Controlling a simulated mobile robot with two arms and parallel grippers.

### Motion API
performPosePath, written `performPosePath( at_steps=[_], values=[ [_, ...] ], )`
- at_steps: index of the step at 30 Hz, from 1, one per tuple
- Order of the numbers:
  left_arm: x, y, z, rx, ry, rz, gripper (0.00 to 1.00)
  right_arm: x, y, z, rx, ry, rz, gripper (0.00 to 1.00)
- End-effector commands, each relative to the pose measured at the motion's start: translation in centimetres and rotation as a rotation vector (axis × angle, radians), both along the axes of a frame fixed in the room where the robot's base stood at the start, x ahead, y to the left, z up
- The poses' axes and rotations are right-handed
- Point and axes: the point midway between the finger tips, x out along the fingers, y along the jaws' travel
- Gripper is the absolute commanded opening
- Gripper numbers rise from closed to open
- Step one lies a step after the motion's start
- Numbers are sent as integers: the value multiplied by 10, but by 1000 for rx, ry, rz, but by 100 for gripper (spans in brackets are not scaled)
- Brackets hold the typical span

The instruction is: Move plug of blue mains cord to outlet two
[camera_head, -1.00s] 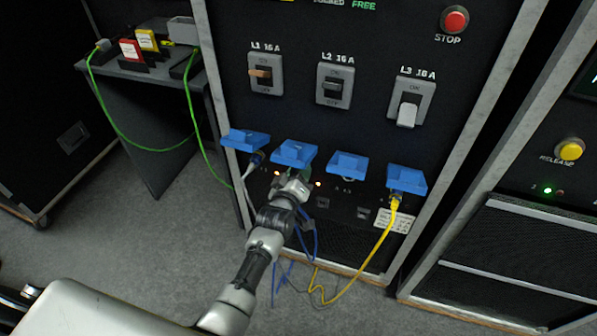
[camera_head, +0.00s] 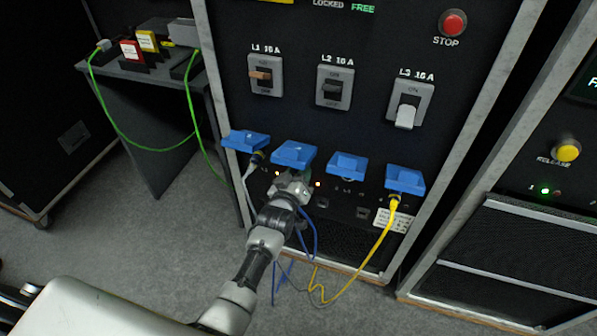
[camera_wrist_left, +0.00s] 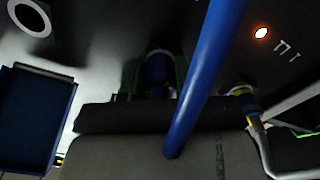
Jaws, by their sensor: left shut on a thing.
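My left gripper (camera_head: 291,178) is just below the second blue outlet cover (camera_head: 294,154) from the left, close to the black panel. It is shut on the plug (camera_wrist_left: 158,72) of the blue mains cord. The blue cord (camera_head: 313,238) hangs from the gripper towards the floor; in the left wrist view the cord (camera_wrist_left: 205,75) crosses close in front of the camera. The second cover is raised, and the gripper hides the socket under it. I cannot tell how far the plug is in the socket. My right gripper is not in view.
The first outlet (camera_head: 246,140) holds a grey-corded plug, and the fourth (camera_head: 405,179) holds a yellow-corded plug (camera_head: 394,203). The third cover (camera_head: 347,165) has no cord below it. Three breaker switches (camera_head: 335,86) and a red stop button (camera_head: 453,22) are above.

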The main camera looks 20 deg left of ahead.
Motion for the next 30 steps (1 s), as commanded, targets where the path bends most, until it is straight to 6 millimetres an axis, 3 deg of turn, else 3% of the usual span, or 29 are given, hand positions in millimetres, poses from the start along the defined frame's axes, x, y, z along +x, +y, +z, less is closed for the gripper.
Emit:
performPosePath(
  at_steps=[10, 23, 30],
  values=[
    [3, 0, 3, 178, -12, 1, 6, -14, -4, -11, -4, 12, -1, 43],
    [3, 0, 4, 215, -15, 1, 6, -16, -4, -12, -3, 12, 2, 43],
    [5, 0, 5, 385, -22, 2, 6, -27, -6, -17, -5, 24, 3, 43]
  ],
)
